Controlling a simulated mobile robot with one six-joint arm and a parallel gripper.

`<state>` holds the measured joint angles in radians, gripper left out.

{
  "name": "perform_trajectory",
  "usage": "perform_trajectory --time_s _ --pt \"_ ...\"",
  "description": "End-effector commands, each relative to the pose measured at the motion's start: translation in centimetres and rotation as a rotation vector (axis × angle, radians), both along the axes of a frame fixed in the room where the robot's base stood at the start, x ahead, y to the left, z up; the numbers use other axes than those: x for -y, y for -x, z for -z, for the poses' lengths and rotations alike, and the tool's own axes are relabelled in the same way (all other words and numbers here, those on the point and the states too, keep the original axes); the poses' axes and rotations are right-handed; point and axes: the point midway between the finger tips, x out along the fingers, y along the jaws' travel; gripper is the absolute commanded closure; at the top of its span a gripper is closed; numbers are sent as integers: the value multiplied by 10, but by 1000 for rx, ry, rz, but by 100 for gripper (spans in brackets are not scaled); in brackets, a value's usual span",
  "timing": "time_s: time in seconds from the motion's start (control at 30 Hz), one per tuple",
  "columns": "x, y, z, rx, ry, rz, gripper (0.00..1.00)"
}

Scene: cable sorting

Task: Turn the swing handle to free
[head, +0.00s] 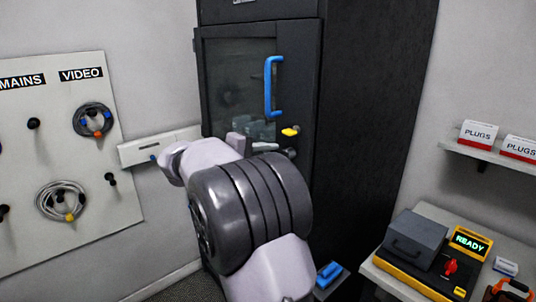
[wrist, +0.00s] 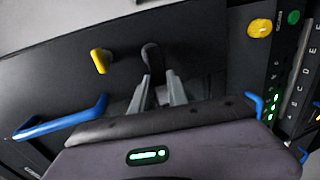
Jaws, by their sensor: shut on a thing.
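The swing handle (wrist: 151,56) is a small dark lever on the cabinet door in the wrist view. My gripper (wrist: 159,76) is shut on it, with the two grey fingertips close together at its lower end. In the head view a dark knob-like part (head: 292,153) shows just below a yellow lever (head: 290,131) on the door; my arm covers most of the gripper there. The yellow lever also shows in the wrist view (wrist: 101,60), apart from the fingers. I cannot tell how far the swing handle is turned.
The dark cabinet (head: 350,90) has a glazed door with a blue pull handle (head: 274,87), near my gripper in the wrist view (wrist: 62,120). A pegboard with coiled cables (head: 92,120) is at left. A bench with a yellow-black READY tester (head: 425,260) is at right.

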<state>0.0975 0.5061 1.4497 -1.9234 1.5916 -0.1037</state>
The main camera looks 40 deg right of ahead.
Motion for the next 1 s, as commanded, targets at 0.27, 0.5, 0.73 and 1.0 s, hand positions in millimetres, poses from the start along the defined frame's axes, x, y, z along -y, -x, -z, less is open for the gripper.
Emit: perform_trajectory --time_s 0.27,0.5,0.73,1.0 --pt "0 0 -1 1 1 -1 59" --pt "0 0 0 0 1 0 59" --pt "-28 1 -8 1 0 -4 59" --pt "-114 8 -27 0 0 -5 59"
